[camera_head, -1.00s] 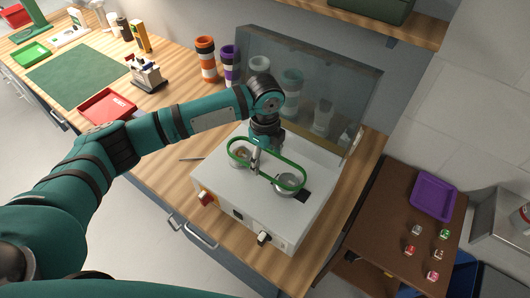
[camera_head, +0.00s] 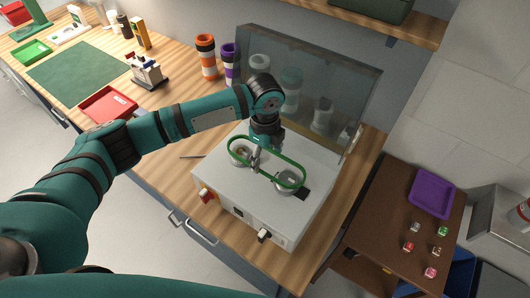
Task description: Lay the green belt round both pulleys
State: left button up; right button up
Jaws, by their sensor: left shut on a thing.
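The green belt (camera_head: 284,154) is a long loop over the top of the white machine (camera_head: 222,178). My left gripper (camera_head: 257,163) points down at the belt between the two pulleys and is shut on it. The left pulley (camera_head: 239,152) shows inside the belt's left end. The right pulley (camera_head: 287,186) shows at the belt's right end, with the belt near its rim. I cannot tell whether the belt sits in the grooves or is still above them. My right gripper is not in view.
A clear raised cover (camera_head: 335,90) stands behind the machine. Switches (camera_head: 264,236) are on its front. Orange (camera_head: 206,57) and purple striped cups stand behind to the left. A brown side table (camera_head: 385,222) is at right.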

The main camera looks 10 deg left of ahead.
pick_arm(q)
jog(key=shift+f, duration=0.35)
jog(key=shift+f+b, duration=0.8)
jog(key=shift+f, duration=1.05)
jog(key=o, duration=1.2)
notch_tip(320, 180, up, 12)
dwell(0.3)
